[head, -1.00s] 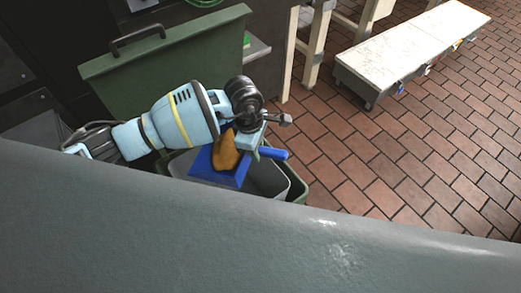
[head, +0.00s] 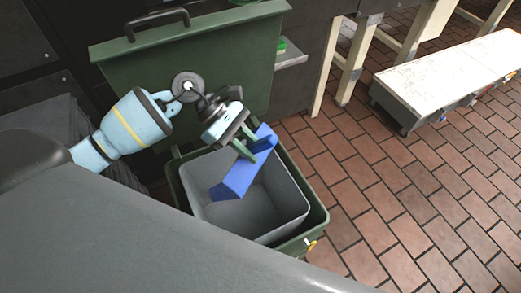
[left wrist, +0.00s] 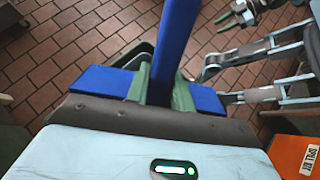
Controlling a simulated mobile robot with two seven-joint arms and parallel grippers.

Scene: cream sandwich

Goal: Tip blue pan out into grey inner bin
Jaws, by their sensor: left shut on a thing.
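The blue pan (head: 240,178) is held steeply tilted over the mouth of the grey inner bin (head: 285,215), its low end inside the rim. My left gripper (head: 248,144) is shut on the pan's handle, above the bin. In the left wrist view the blue pan (left wrist: 176,40) runs up between the green fingers. No brown lump shows on the pan's visible side. The part of the inner bin's floor that shows looks bare; the rest is hidden by the pan and the grey surface in front. What may be my right gripper (left wrist: 236,14) shows partly at the upper right, its state unclear.
The green outer bin (head: 318,222) surrounds the grey inner bin, and its green lid (head: 200,62) stands open behind. A low white-topped bench (head: 455,75) is at the right. Brick floor (head: 400,195) is clear between. An orange box (left wrist: 295,155) shows at lower right.

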